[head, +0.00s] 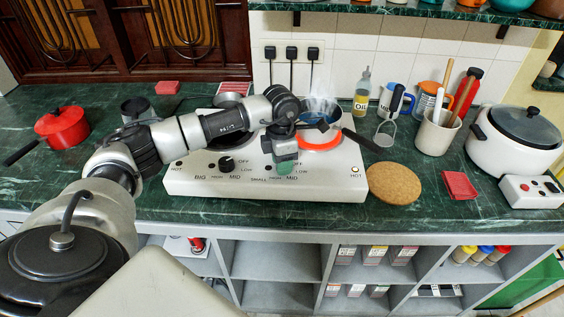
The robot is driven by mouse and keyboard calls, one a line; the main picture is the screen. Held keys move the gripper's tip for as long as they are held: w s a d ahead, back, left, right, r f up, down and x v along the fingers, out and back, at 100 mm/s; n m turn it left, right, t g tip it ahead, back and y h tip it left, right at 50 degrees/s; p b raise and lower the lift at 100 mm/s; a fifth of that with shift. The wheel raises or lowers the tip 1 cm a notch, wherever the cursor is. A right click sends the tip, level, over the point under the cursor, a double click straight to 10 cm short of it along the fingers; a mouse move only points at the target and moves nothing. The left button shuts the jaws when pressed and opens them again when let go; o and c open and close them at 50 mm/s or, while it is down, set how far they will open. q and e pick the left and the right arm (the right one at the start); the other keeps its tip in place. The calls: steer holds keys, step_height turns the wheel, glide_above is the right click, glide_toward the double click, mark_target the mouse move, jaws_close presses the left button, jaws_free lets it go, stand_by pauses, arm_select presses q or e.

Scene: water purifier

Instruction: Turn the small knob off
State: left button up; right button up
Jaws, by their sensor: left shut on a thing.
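The white two-burner hot plate (220,183) stands on the green counter. Its big knob (227,164) is black and uncovered, left of my gripper. My left gripper (285,163) points down at the front panel, over the SMALL dial, and is shut on the small knob. The knob itself is hidden by the gripper, so its setting cannot be read. The right burner (321,141) glows orange-red. The HOT light (355,170) at the right looks lit. My right gripper is not in view.
A steaming pan (316,107) sits at the right burner, its dark handle pointing front right. A cork mat (394,183), a red pad (459,185) and a white rice cooker (515,140) are to the right. A red pot (62,127) is at left.

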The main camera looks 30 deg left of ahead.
arm_select(q)
steer(key=shift+n, duration=1.5)
steer(key=o, duration=0.9)
steer(key=shift+r, duration=0.1)
steer(key=r, duration=0.3)
steer(key=r+b, duration=0.1)
steer(key=r, duration=0.6)
steer(key=shift+w+a+r, duration=0.1)
steer(key=shift+a+r, duration=0.15)
steer(key=shift+r, duration=0.1)
